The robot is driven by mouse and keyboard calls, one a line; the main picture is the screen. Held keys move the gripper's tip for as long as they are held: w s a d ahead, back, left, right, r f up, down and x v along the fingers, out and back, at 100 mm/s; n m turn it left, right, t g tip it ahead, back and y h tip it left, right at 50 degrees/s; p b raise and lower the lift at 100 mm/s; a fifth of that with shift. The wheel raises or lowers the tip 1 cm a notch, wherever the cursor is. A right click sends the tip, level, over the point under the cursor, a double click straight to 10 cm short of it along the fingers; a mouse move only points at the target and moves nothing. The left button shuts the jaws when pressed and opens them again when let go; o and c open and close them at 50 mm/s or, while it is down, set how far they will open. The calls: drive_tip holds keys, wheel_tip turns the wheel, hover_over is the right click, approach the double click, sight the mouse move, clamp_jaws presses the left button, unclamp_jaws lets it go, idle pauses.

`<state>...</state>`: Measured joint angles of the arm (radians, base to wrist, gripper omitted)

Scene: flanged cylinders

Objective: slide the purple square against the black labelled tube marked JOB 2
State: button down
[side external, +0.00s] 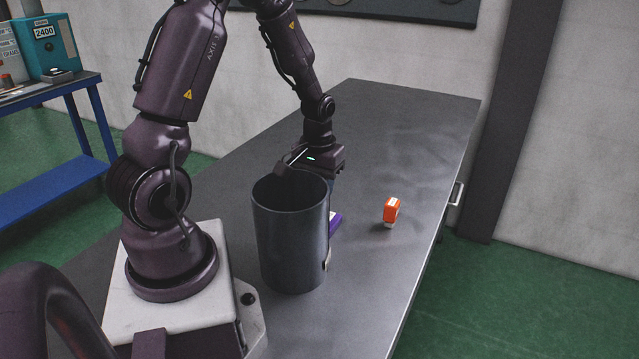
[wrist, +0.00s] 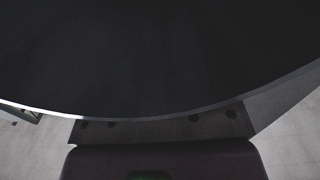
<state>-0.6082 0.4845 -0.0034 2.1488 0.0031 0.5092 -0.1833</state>
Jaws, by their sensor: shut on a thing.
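The black tube (side external: 290,235) stands upright, open end up, on the grey bench near my arm's base. A pale patch shows at its lower right edge, but I cannot read any marking. The purple square (side external: 336,222) lies just behind the tube's right side, mostly hidden by it. I cannot tell whether they touch. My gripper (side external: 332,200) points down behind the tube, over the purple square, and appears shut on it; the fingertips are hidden. In the wrist view, the dark tube (wrist: 160,60) fills most of the picture.
An orange block-like thing with a white base (side external: 391,211) stands on the bench (side external: 420,150) to the right of the tube. The bench is clear around it and at the far end. A blue side table (side external: 60,125) stands at the left, off the bench.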

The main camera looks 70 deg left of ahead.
drive_tip(key=shift+s+d, duration=0.5)
drive_tip(key=shift+d, duration=0.05)
drive_tip(key=c, duration=0.7)
unclamp_jaws()
wheel_tip(320, 180, up, 13)
drive_tip(key=s+d+r+m+t, duration=0.2)
drive_tip(key=d+r+m, duration=0.1)
drive_tip(key=d, duration=0.3)
drive_tip(key=s+d+r+m+t, duration=0.1)
drive_tip(key=s+d+r+m, duration=0.1)
drive_tip(key=d, duration=0.4)
drive_tip(key=s+d+r+m+t, duration=0.2)
drive_tip(key=d+r+m, duration=0.2)
drive_tip(key=d, duration=0.2)
drive_tip(key=shift+s+r+t, duration=0.3)
drive_tip(key=shift+s+r, duration=0.1)
